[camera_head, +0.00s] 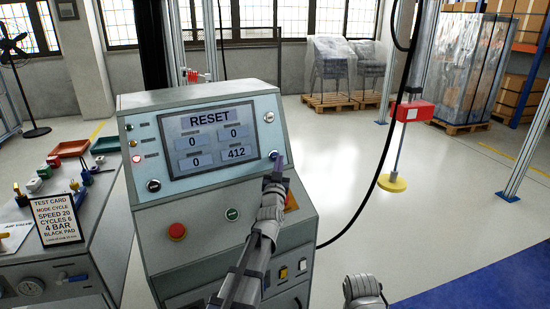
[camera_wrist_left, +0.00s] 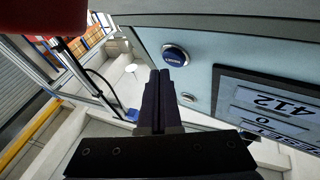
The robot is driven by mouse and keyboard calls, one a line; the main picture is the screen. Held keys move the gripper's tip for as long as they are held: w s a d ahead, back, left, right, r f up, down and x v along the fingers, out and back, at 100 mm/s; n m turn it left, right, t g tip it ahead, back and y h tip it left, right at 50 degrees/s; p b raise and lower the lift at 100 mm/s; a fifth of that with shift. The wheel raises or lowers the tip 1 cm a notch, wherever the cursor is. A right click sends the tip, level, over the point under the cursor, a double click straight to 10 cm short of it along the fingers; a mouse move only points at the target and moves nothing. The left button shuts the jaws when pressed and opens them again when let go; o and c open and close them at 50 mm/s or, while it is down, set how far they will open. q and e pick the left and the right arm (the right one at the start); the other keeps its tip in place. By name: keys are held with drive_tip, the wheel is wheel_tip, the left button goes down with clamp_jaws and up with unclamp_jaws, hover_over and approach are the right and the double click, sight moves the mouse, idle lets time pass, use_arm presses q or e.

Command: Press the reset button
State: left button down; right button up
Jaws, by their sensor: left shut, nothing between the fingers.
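The control console (camera_head: 130,120) has a screen (camera_head: 211,140) headed RESET, with readings 0, 0, 0 and 412. A round blue button (camera_head: 273,155) with a pale rim sits right of the screen's lower corner. In the left wrist view the blue button (camera_wrist_left: 176,56) is large, with small lettering I cannot read surely. My left gripper (camera_head: 278,163) is shut and empty, its tips close beside the button. In the left wrist view my left gripper's tips (camera_wrist_left: 159,76) lie just beside the button's rim. I cannot tell if they touch it.
Other console controls include a red button (camera_head: 177,231), a green button (camera_head: 232,214) and a black knob (camera_head: 154,185). A side bench (camera_head: 110,235) at left holds a test card (camera_head: 57,219). A grey part of my other arm shows at the bottom. Open floor lies right.

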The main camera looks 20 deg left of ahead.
use_arm(q)
drive_tip(key=shift+w, duration=0.1)
drive_tip(key=shift+w+a+f, duration=0.1)
drive_tip(key=shift+w+a, duration=0.1)
drive_tip(key=shift+a, duration=0.05)
idle(0.3)
drive_tip(key=shift+w+a+b, duration=0.3)
drive_tip(key=shift+w+a, duration=0.1)
drive_tip(key=shift+a, duration=0.1)
idle(1.3)
drive_tip(key=shift+s+d+f, duration=0.1)
drive_tip(key=shift+s+d, duration=0.2)
drive_tip(key=shift+s, duration=0.05)
drive_tip(key=shift+s, duration=0.15)
